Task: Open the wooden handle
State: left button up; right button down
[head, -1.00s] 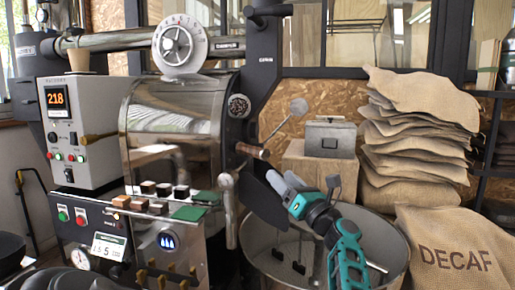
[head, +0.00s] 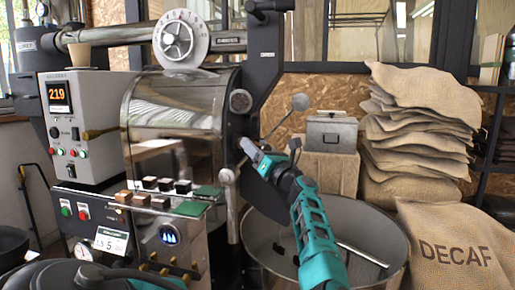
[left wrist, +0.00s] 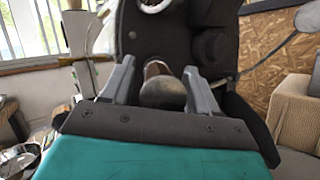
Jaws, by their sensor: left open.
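The wooden handle on the roaster front is mostly covered by my left gripper (head: 249,148) in the head view. In the left wrist view the handle shows as a short brown piece (left wrist: 153,68) with a rounded, greyish end, pointing towards the camera. It lies between the two grey fingers of my left gripper (left wrist: 158,80), which are apart, with a gap visible on each side. The roaster drum (head: 172,115) is shiny metal, with a dark front plate beside the gripper. My right gripper is not in view.
A round metal cooling bin (head: 375,225) stands below my left arm. A metal box (head: 331,133) sits on a wooden block behind. Stacked burlap sacks (head: 415,130) and a DECAF sack (head: 455,245) fill the right. A lever with a ball knob (head: 299,102) rises close to the gripper.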

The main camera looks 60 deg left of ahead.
pick_arm(q)
jog(key=shift+c, duration=0.2)
grip_shut()
dwell(0.3)
